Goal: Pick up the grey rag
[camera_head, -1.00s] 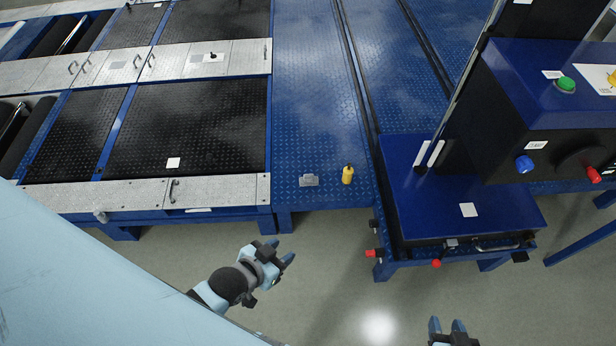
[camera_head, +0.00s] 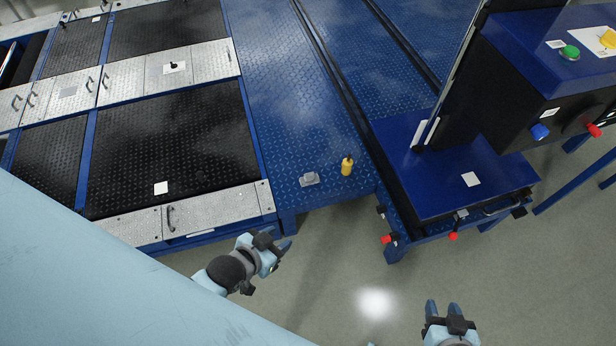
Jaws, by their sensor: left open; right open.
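A small grey rag (camera_head: 309,179) lies on the blue tread-plate deck (camera_head: 285,120), close to its front edge. A yellow bottle (camera_head: 347,166) stands just to its right. My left gripper (camera_head: 283,243) is open and empty, in front of the deck edge and below the rag in the picture, apart from it. My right gripper (camera_head: 444,308) is open and empty at the bottom of the view, over the floor, further from the rag.
Black tread plates (camera_head: 170,140) lie to the left. The floor in front is clear.

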